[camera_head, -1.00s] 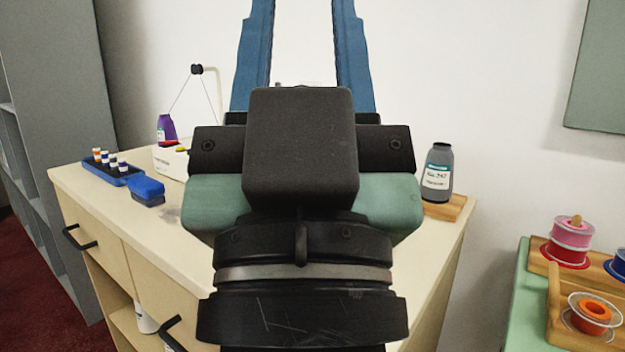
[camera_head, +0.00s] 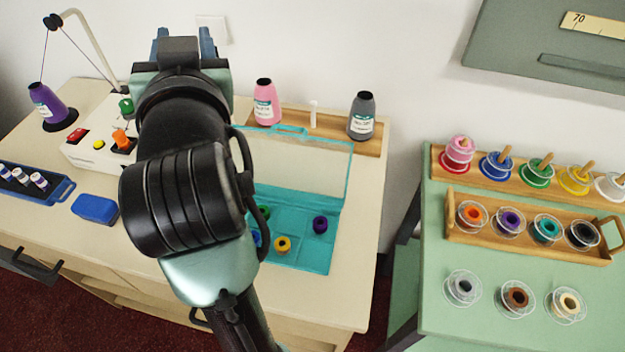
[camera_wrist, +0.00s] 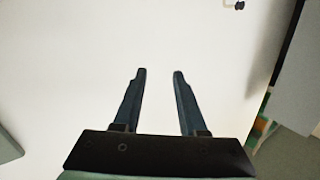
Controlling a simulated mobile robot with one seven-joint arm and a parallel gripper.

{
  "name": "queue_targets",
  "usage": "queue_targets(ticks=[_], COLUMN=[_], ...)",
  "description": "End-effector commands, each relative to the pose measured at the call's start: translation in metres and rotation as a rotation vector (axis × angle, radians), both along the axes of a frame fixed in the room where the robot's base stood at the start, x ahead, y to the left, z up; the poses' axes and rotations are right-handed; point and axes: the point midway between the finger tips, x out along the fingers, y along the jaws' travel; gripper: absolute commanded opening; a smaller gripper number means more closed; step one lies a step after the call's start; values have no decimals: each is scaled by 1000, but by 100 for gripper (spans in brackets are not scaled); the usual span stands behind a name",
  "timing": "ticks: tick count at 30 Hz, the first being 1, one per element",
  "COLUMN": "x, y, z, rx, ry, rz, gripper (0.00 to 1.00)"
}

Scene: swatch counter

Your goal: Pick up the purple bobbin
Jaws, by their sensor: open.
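A small purple bobbin (camera_head: 320,224) stands in the right part of an open turquoise case (camera_head: 318,262) on the wooden counter. A larger clear-flanged spool with purple thread (camera_head: 508,221) sits in the wooden tray on the green table to the right. My gripper (camera_head: 184,32) is raised at the upper left of the head view, near the wall and away from both. In the wrist view its two blue fingers (camera_wrist: 160,72) are apart, with only pale wall between them. My arm hides the case's left part.
Beside the purple bobbin are a yellow bobbin (camera_head: 282,244) and partly hidden green and blue ones. A pink cone (camera_head: 265,103) and grey cone (camera_head: 362,116) stand behind the case. A purple thread cone (camera_head: 47,103) and thread stand are at left. The counter's front right is clear.

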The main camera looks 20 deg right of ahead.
Motion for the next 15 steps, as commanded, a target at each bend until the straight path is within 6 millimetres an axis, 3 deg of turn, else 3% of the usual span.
queue_targets(ticks=[1,2,5,7,9,12,15], x=[7,11,18,14,1,-26,-52], y=[-2,-4,-13,-21,-31,-41,-47], z=[7,0,-34,-73,-115,-160,-186], rx=[36,63,178,294,403,521,591], ry=[80,132,336,513,657,778,822], rz=[-20,-38,-139,-278,-461,-738,-986], gripper=[41,41,41,41,41,41,41])
